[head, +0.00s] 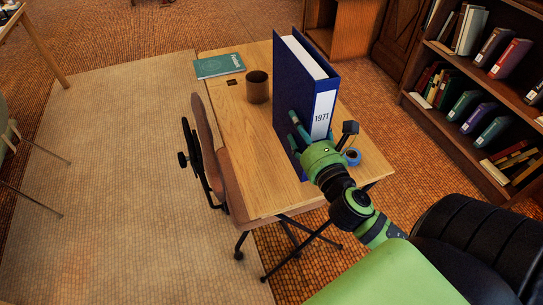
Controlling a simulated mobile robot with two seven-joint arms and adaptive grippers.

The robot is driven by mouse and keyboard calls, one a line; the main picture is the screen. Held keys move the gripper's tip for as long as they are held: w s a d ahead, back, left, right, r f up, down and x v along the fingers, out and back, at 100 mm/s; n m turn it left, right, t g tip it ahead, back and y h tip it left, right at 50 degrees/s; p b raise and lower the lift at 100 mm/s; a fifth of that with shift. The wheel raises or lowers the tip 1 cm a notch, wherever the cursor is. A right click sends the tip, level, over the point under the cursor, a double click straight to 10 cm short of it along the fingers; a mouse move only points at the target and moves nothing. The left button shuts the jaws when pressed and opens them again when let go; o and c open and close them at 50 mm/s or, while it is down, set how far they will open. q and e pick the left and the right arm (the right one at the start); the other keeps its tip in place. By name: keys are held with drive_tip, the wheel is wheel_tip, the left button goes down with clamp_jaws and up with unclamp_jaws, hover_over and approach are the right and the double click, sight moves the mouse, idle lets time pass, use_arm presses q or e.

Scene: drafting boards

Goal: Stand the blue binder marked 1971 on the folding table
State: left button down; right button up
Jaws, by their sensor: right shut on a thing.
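The blue binder (300,95) is upright, with its white spine label reading 1971 facing me. My right gripper (316,132) is shut on the lower part of its spine side. The binder is over the right part of the folding table (245,160), which has a light wooden top. The gripper hides part of the binder's lower end, and I cannot tell whether its base touches the tabletop. My left gripper is not in view.
A brown cup (257,87) and a green book (219,66) are at the table's far left. A blue ring-shaped item (352,157) lies right of my gripper. A chair (207,140) stands at the left edge. A bookcase (460,115) stands right. The tabletop's near left is clear.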

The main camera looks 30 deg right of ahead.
drive_tip(key=w+a+f+b, duration=0.3)
drive_tip(key=a+f, duration=0.3)
drive_tip(key=f, duration=0.2)
drive_tip(key=o, duration=1.8)
drive_tip(key=shift+f, duration=0.1)
drive_tip(key=shift+s, duration=0.1)
drive_tip(key=shift+a, duration=0.1)
